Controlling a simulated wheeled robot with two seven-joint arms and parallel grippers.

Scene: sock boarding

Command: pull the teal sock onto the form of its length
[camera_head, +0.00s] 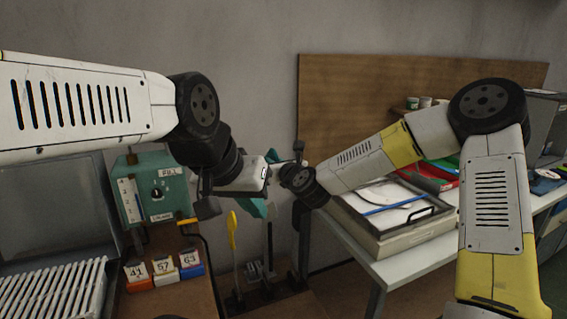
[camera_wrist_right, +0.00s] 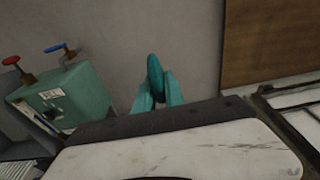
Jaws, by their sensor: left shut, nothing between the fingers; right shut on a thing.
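The teal sock (camera_head: 257,208) shows in part in the head view, behind and below the pale gripper body between my two arms. In the right wrist view the teal sock (camera_wrist_right: 144,103) stands up beyond the gripper body as two side flaps with a darker oval between them. My right gripper (camera_wrist_right: 158,97) is shut on the sock; its fingers are mostly covered by it. My left gripper (camera_head: 207,206) is shut and empty, near the green box. Whether the sock touches a form is hidden.
A green control box (camera_head: 155,190) stands at left, above number tags 41, 57 and 63 (camera_head: 163,272). A white rack (camera_head: 55,290) is at lower left. A table with a tray (camera_head: 400,240) stands right. A brown board (camera_head: 340,100) is on the wall.

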